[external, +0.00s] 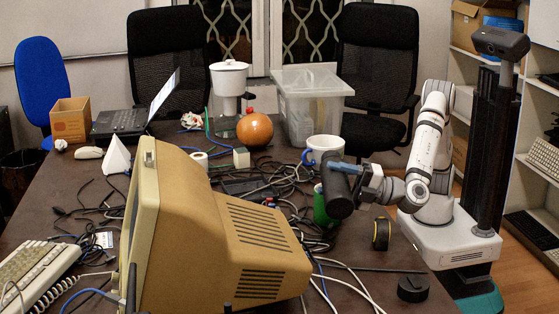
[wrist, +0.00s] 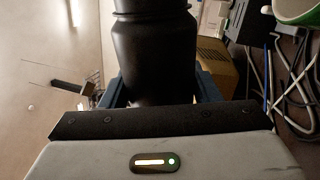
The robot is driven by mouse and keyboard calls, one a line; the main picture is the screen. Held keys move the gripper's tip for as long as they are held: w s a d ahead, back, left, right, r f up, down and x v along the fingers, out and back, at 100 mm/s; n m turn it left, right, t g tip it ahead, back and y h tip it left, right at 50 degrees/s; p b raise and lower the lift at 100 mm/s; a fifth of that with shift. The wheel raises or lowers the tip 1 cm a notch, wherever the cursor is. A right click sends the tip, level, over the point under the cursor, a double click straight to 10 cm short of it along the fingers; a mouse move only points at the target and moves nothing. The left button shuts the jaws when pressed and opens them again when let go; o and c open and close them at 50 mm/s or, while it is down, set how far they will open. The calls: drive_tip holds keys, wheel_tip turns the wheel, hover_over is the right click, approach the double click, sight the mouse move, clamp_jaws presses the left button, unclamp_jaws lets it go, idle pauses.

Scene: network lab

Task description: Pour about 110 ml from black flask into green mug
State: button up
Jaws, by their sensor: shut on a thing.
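The black flask (external: 338,192) is held in my gripper (external: 364,180), above the table's right part. It is tipped well over from upright. In the wrist view the flask (wrist: 156,50) sits between my two fingers (wrist: 158,92), with its narrower neck at the top edge; its mouth is out of frame. The green mug (external: 321,209) stands on the table just left of and below the flask, partly hidden behind it. The mug's green rim and pale inside (wrist: 296,10) show at the wrist view's top right corner. I cannot see any liquid or stream.
A white mug with a blue handle (external: 323,149) stands just behind. Loose cables (external: 285,185) lie around the green mug. A big beige monitor (external: 205,235) fills the front left.

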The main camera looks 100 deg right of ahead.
drive_tip(key=shift+m+b, duration=0.4)
drive_tip(key=shift+b, duration=0.15)
drive_tip(key=shift+w+a+b, duration=0.25)
drive_tip(key=shift+a+b, duration=0.1)
drive_tip(key=shift+a, duration=0.4)
drive_tip(key=shift+m+h+b, duration=0.3)
drive_tip(key=shift+m+b, duration=0.2)
drive_tip(key=shift+b, duration=0.05)
idle(0.8)
drive_tip(key=shift+r, duration=0.1)
drive_tip(key=r+n+p, duration=0.1)
drive_tip(key=p, duration=0.3)
drive_tip(key=shift+a+n, duration=0.15)
drive_tip(key=shift+n, duration=0.15)
drive_tip(key=shift+a+f+n+y+p, duration=0.25)
drive_tip(key=shift+f+n+y+p, duration=0.5)
drive_tip(key=shift+f, duration=0.2)
drive_tip(key=shift+w+a+f+n+p, duration=0.15)
drive_tip(key=shift+f+n+p, duration=0.15)
drive_tip(key=shift+n+p, duration=0.45)
drive_tip(key=shift+f+n+y, duration=0.1)
drive_tip(key=shift+n+y, duration=0.2)
drive_tip(key=shift+y, duration=0.05)
